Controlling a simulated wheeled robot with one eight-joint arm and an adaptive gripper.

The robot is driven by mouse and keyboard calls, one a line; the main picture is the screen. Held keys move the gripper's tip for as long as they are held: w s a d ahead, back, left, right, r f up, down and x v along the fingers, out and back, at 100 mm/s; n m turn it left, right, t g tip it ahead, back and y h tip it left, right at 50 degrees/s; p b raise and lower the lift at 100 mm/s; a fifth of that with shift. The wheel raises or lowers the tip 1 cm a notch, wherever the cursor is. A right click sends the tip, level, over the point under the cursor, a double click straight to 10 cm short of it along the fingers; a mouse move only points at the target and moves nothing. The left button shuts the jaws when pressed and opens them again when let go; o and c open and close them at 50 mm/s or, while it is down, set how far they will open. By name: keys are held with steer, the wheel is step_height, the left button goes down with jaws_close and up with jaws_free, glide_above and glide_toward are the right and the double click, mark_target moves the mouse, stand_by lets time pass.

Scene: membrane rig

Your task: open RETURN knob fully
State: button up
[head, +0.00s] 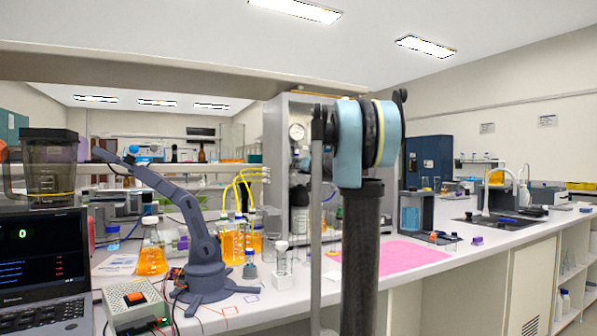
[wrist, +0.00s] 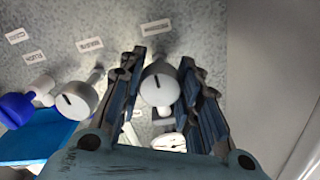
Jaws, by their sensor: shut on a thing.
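In the wrist view, a round pale-grey knob (wrist: 158,91) with a short dark, nearly upright line on its face sits between the fingers of my gripper (wrist: 163,78). The gripper is shut on this knob, with a blue-lined finger at each side. A small label (wrist: 155,27) is on the speckled panel (wrist: 210,25) above it, but its text is too blurred to read, so I cannot confirm that this is the RETURN knob. In the head view, my own arm hides the gripper and the knob; part of the grey rig (head: 277,140) shows behind it.
A second pale knob (wrist: 77,98) with a slanted dark line is left of my gripper. A blue knob (wrist: 15,110) lies farther left. A white dial (wrist: 172,142) shows below the held knob. Orange flasks (head: 151,260) and a small desktop arm (head: 195,235) stand on the bench.

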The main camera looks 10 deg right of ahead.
steer(key=shift+d, duration=0.1)
steer(key=o, duration=1.1)
steer(key=shift+w, duration=0.1)
steer(key=v, duration=1.2)
